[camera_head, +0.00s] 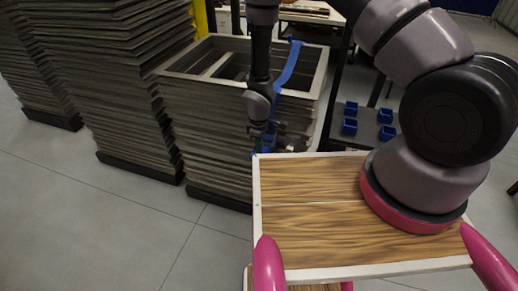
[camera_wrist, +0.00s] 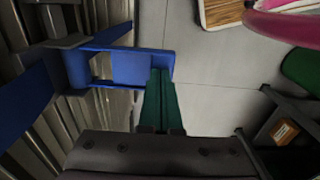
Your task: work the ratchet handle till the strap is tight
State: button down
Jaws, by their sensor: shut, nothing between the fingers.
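The blue strap (camera_head: 289,66) runs over the top of a stack of grey wooden frames (camera_head: 216,127) and down its near side. In the wrist view the strap (camera_wrist: 28,100) is at the left, leading to the blue ratchet with its open-framed handle (camera_wrist: 130,67). My gripper (camera_wrist: 162,74) has green fingers, closed together and empty. Its fingertips overlap the right end of the handle in the picture; whether they touch it I cannot tell. In the head view my gripper (camera_head: 265,141) is at the near side of the stack and hides most of the ratchet.
Taller frame stacks (camera_head: 110,75) stand at the left. My wood-topped base fills the near right. Grey floor (camera_head: 110,220) is open at the near left.

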jog(key=shift+s+a+f, duration=0.1)
jog(key=shift+f, duration=0.05)
jog(key=shift+s+a+f+t+h, duration=0.1)
jog(key=shift+s+f+t+h, duration=0.1)
jog(key=shift+f+t, duration=0.3)
jog(key=shift+s+f+t+h, duration=0.15)
jog(key=shift+f+t+h, duration=0.05)
jog(key=shift+f+t, duration=0.25)
notch_tip(320, 180, down, 4)
jog(key=t+h, duration=0.1)
jog(key=t, duration=0.2)
jog(key=shift+w+r, duration=0.1)
jog(key=shift+r, duration=0.05)
jog(key=shift+s+t+x, duration=0.15)
jog(key=shift+x, duration=0.6)
jog(key=shift+s+t+x, duration=0.1)
jog(key=shift+s+x, duration=0.05)
jog(key=shift+x, duration=0.65)
jog(key=shift+f, duration=0.2)
